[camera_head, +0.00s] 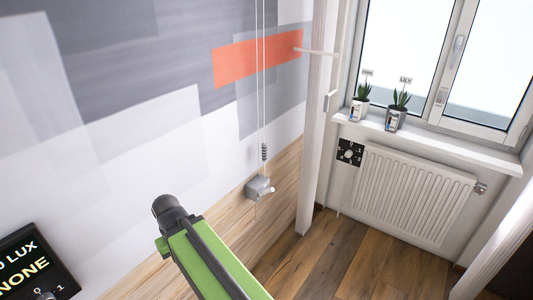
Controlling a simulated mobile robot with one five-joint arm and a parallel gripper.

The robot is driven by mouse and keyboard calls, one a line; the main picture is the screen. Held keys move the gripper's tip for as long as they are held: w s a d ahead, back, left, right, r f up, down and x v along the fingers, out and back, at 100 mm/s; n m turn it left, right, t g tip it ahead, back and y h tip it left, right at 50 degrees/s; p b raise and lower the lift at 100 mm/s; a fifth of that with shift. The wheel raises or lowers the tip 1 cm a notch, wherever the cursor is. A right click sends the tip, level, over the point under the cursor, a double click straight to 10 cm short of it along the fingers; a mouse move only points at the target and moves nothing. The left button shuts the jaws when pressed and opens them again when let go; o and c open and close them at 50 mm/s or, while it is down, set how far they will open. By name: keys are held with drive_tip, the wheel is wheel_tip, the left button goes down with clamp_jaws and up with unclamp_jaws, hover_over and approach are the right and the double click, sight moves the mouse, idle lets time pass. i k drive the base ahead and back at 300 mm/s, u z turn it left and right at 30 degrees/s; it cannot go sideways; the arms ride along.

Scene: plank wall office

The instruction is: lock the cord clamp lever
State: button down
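The cord clamp is a small grey block (257,188) on the wall, at the top of the wooden lower panel near the middle of the view. A short pale lever (268,191) sticks out from its right side; its exact angle is too small to tell. Thin cords (260,80) hang down the wall to the clamp, with a dark coiled piece (264,151) just above it. My green arm with a dark rounded joint shows in the lower middle, to the left of and below the clamp in the picture. No gripper fingers can be seen.
A white post (316,120) with a pale rod stands right of the clamp. Two potted plants (396,118) stand on the window sill above a radiator (412,195). A black dial plate (350,152) is beside the radiator. A dark display panel (35,265) is lower left. Visible wooden floor is clear.

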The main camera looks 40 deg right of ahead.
sight(271, 189)
drive_tip(key=z, duration=0.7)
drive_tip(key=k, duration=0.15)
drive_tip(key=u, duration=3.1)
drive_tip(key=k, duration=0.65)
drive_tip(key=z, duration=1.6)
drive_tip(key=i, duration=0.95)
drive_tip(key=u, duration=0.15)
